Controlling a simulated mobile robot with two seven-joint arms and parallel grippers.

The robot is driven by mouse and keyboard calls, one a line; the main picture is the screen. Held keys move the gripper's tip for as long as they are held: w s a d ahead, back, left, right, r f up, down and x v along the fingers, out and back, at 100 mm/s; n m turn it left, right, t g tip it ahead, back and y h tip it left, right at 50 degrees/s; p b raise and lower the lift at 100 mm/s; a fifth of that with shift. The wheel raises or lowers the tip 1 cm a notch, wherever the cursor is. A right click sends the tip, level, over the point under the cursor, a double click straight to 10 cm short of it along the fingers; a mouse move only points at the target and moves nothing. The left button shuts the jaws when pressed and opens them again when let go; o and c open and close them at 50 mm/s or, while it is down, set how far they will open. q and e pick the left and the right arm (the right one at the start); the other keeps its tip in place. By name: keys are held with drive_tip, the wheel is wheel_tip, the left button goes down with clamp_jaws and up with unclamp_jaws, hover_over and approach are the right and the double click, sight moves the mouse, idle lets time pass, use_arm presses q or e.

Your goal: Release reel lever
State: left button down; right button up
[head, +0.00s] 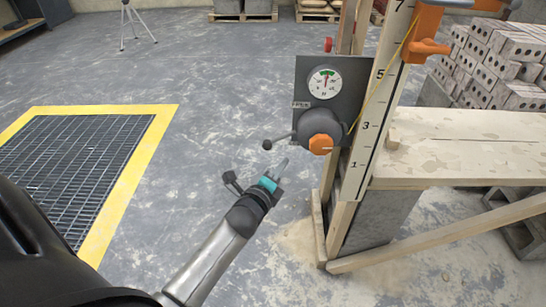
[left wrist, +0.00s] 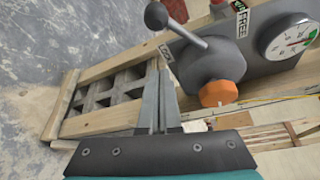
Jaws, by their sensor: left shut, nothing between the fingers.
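The reel (head: 318,128) is a dark grey drum with an orange hub on a grey panel fixed to the wooden post. Its lever (head: 281,140) sticks out to the left and ends in a dark ball knob (head: 267,145). In the left wrist view the lever (left wrist: 184,28) slants from the ball knob (left wrist: 156,16) to the drum, near a FREE label (left wrist: 241,22) and a LOCK label (left wrist: 166,52). My left gripper (head: 284,164) is shut and empty, just below the knob and apart from it. Its fingers (left wrist: 160,104) point toward the reel. My right gripper is not in view.
A dial gauge (head: 324,82) sits above the reel. A numbered board (head: 375,120) and a plank bench (head: 455,140) stand to the right, with stacked bricks (head: 500,60) behind. A yellow-edged floor grate (head: 75,160) lies left. The floor between is clear.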

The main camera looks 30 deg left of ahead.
sight(280, 139)
use_arm(q)
drive_tip(key=shift+w+a+r+b, duration=0.2)
drive_tip(key=shift+w+a, duration=0.1)
drive_tip(key=shift+a, duration=0.35)
drive_tip(key=shift+w+a+r+b, duration=0.15)
drive_tip(key=shift+w+a, duration=0.15)
drive_tip(key=shift+a, duration=0.3)
drive_tip(key=shift+w+a+r+b, duration=0.1)
drive_tip(key=shift+w+a+b, duration=0.15)
drive_tip(key=shift+a, duration=0.4)
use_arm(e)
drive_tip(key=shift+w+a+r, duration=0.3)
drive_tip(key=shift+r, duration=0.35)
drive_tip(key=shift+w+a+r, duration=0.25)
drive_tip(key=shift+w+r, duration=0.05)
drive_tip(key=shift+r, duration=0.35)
